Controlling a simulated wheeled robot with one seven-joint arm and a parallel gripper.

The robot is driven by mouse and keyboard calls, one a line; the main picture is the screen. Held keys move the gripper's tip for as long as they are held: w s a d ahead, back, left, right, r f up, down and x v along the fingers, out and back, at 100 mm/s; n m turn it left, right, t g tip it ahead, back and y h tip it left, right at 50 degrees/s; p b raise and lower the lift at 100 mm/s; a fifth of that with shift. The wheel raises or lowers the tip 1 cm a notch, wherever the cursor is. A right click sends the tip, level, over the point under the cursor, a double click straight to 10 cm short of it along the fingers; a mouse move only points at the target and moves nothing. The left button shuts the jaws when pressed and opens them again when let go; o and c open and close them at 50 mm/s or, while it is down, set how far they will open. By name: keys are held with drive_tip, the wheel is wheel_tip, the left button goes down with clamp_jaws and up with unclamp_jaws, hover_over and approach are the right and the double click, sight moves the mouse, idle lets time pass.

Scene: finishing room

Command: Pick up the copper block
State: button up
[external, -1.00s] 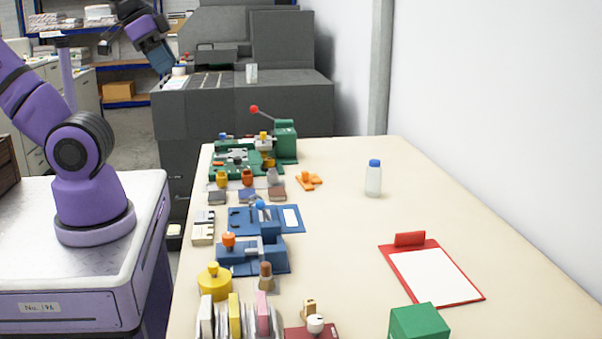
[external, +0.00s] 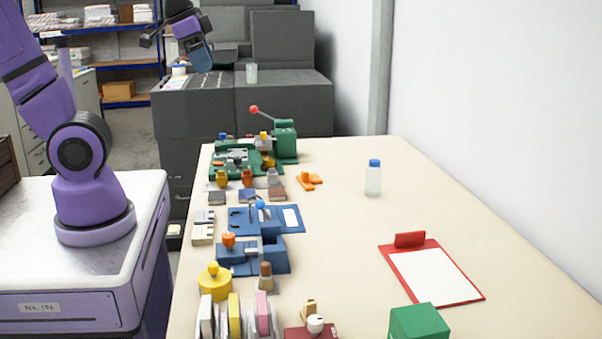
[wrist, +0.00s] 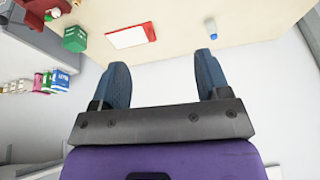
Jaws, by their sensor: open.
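Small flat blocks lie in a row on the table in the external view. The brown one at the right end of that row looks like the copper block (external: 277,194), though it is small and its colour is hard to judge. My gripper (external: 203,62) is high up beyond the far end of the table, well away from the block. In the wrist view my gripper (wrist: 163,60) has its two blue-grey fingers apart with nothing between them. The copper block cannot be made out in the wrist view.
Near the block are a green fixture (external: 285,140) with a red-knobbed lever, a blue fixture (external: 265,255) and orange pieces (external: 309,181). The table's middle is mostly clear.

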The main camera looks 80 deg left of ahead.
drive_tip(key=w+a+f+g, duration=0.2)
drive_tip(key=w+a+f, duration=0.3)
drive_tip(key=w+a, duration=0.5)
drive_tip(key=g, duration=0.2)
approach(247, 174)
drive_tip(key=shift+h, duration=0.4)
drive_tip(key=shift+w+a+f, duration=0.1)
drive_tip(key=shift+a+f, duration=0.1)
drive_tip(key=shift+f, duration=1.65)
drive_tip(key=shift+a+f, duration=0.2)
drive_tip(key=shift+f, duration=1.65)
drive_tip(key=shift+w+a+f, duration=0.1)
drive_tip(key=shift+a+f, duration=0.1)
drive_tip(key=shift+f, duration=1.65)
drive_tip(key=c, duration=1.1)
drive_tip(key=shift+r, duration=0.1)
drive_tip(key=shift+c, duration=0.2)
